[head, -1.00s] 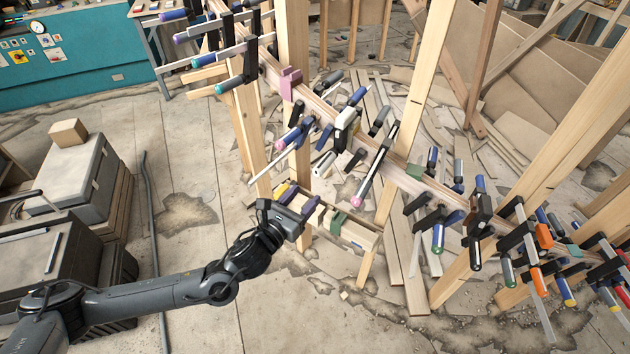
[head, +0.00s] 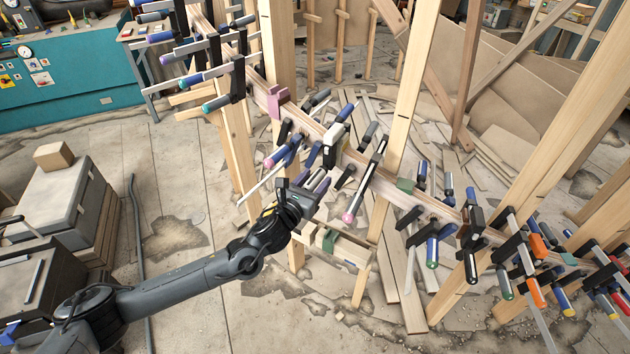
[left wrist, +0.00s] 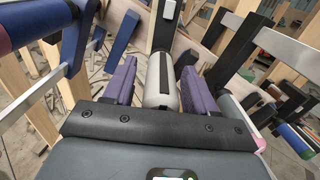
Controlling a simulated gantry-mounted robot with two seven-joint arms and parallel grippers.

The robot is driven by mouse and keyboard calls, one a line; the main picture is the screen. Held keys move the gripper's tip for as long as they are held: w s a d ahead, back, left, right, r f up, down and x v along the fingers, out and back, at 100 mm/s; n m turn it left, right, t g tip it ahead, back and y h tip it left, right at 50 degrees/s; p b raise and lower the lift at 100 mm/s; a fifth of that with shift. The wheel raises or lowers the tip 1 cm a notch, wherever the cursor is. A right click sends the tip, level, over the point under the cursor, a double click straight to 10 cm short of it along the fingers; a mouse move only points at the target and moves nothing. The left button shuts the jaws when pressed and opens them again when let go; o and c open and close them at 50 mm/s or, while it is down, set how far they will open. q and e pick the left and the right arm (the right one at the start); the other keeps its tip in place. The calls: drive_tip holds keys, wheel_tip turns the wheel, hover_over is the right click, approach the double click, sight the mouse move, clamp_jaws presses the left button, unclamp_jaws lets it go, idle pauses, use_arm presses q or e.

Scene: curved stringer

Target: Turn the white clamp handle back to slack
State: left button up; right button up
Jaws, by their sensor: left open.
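The white clamp handle (left wrist: 159,84) shows in the left wrist view as a pale cylinder with a dark stripe, pointing toward the camera. My left gripper (head: 313,183) is open, its two purple fingers on either side of the handle, with a gap visible on each side. In the head view the white clamp's pale upper part (head: 336,134) sits on the curved wooden stringer (head: 309,125), just above the gripper; its handle is largely hidden there by the gripper. My right gripper is not in view.
Close by are a blue-handled clamp (head: 283,152) on the left and a pink-tipped clamp bar (head: 364,180) on the right. Wooden posts (head: 401,110) stand along the stringer. A small wooden tray (head: 337,247) lies below the gripper. Open floor is at the front left.

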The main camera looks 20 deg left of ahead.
use_arm(q)
drive_tip(key=shift+w, duration=0.25)
clamp_jaws()
